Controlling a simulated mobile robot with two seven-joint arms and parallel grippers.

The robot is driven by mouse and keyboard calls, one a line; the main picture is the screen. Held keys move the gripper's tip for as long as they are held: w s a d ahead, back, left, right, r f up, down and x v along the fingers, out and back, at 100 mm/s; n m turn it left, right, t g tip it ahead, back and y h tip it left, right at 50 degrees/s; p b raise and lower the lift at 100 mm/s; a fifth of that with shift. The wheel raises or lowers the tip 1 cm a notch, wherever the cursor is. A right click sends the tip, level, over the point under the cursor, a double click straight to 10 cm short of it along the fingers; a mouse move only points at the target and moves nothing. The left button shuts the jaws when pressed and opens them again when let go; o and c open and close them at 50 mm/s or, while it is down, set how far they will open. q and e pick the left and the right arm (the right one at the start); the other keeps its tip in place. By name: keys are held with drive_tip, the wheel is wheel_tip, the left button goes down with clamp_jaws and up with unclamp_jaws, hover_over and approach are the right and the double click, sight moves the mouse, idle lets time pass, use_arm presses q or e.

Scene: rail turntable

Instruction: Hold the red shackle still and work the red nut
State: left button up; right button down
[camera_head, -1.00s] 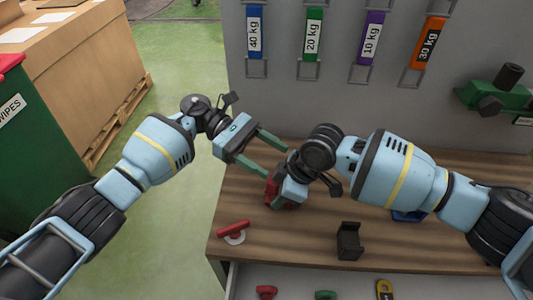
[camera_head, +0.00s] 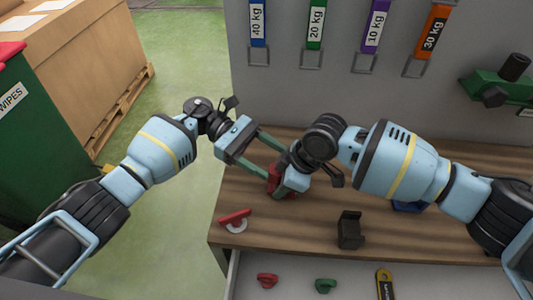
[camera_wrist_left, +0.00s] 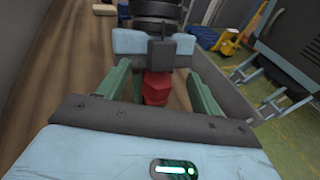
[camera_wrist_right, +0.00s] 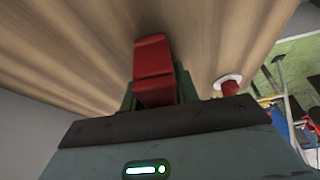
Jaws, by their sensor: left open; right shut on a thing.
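My right gripper (camera_head: 281,184) is shut on a red part (camera_head: 273,185), apparently the shackle, above the left part of the bench. In the right wrist view the red part (camera_wrist_right: 153,70) is a blocky piece between the fingers. My left gripper (camera_head: 276,163) is open, its green fingers reaching towards the right gripper from the upper left. In the left wrist view the red nut (camera_wrist_left: 157,88) sits between the spread fingers (camera_wrist_left: 157,76), with visible gaps on both sides. In the head view my right wrist hides much of the shackle and nut.
On the wooden bench (camera_head: 290,245) lie a red piece with a white ring (camera_head: 235,220) and a black bracket (camera_head: 350,230). Labelled slings hang behind.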

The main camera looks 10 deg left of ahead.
use_arm(q)
drive_tip(key=shift+s+d+f, duration=0.1)
drive_tip(key=shift+s+f, duration=0.1)
drive_tip(key=shift+f, duration=0.1)
drive_tip(key=c, duration=1.3)
drive_tip(key=shift+s+r+n+t+h, duration=0.1)
drive_tip(key=shift+s+n+t+h, duration=0.15)
drive_tip(key=shift+n+t, duration=0.7)
drive_tip(key=shift+s+r+n+t+h, duration=0.1)
drive_tip(key=shift+s+n+t+h, duration=0.1)
drive_tip(key=shift+n+t, duration=0.75)
drive_tip(key=shift+s+n+t+h, duration=0.2)
drive_tip(key=shift+n+t, duration=0.3)
drive_tip(key=shift+t, duration=0.8)
drive_tip(key=shift+c, duration=0.3)
drive_tip(key=shift+r+n+t, duration=0.1)
drive_tip(key=shift+n+t, duration=0.5)
drive_tip(key=shift+t, duration=0.2)
